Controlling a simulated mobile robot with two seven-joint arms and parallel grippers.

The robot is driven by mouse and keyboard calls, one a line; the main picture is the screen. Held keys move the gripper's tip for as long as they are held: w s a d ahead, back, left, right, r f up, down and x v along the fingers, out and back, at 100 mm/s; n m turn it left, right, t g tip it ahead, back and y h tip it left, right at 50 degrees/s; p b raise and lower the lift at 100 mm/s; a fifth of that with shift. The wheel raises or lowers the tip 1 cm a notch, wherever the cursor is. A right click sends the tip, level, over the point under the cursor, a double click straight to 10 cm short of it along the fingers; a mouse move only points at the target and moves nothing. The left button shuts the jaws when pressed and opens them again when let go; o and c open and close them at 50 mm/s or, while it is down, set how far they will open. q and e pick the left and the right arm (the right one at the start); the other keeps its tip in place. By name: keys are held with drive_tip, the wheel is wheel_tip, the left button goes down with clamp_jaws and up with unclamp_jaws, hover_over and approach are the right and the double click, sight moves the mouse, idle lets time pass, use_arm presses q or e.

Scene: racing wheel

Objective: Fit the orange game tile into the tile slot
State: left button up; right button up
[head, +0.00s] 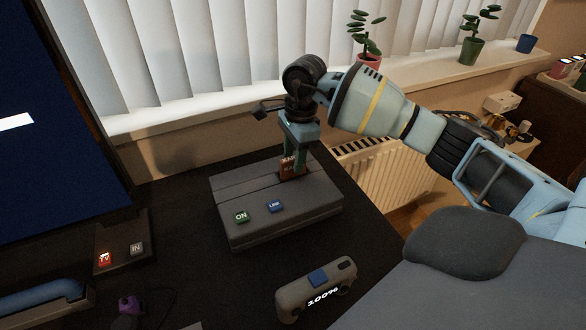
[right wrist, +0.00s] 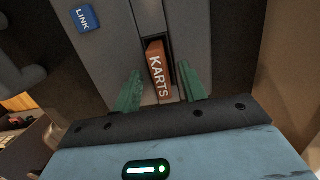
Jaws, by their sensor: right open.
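The orange game tile (head: 290,168), marked KARTS in the right wrist view (right wrist: 158,75), stands upright at the dark tile slot (right wrist: 153,45) in the top of the grey console (head: 240,190). Its lower end appears to be in the slot; how deep it sits I cannot tell. My right gripper (head: 297,155) is above the console with its green fingers open. In the right wrist view the fingers (right wrist: 159,80) are on either side of the tile, with visible gaps. My left gripper is not in view.
The console has a green ON button (head: 241,216) and a blue LINK button (head: 275,205). A grey controller showing 100% (head: 317,290) lies in front. A screen (head: 50,130) and TV/IN switch box (head: 120,245) are at left. Potted plants (head: 368,48) stand on the windowsill.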

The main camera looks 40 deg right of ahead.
drive_tip(key=shift+a+f, duration=0.15)
drive_tip(key=shift+f, duration=0.8)
clamp_jaws()
drive_tip(key=shift+r, duration=0.1)
drive_tip(key=shift+w+r, duration=0.1)
drive_tip(key=shift+r, duration=0.25)
wheel_tip(320, 180, up, 3)
drive_tip(key=shift+f, duration=0.1)
drive_tip(key=s+a+r, duration=0.1)
drive_tip(key=s+a, duration=0.8)
drive_tip(key=s, duration=0.4)
drive_tip(key=shift+a+r+b, duration=0.2)
drive_tip(key=shift+b, duration=0.15)
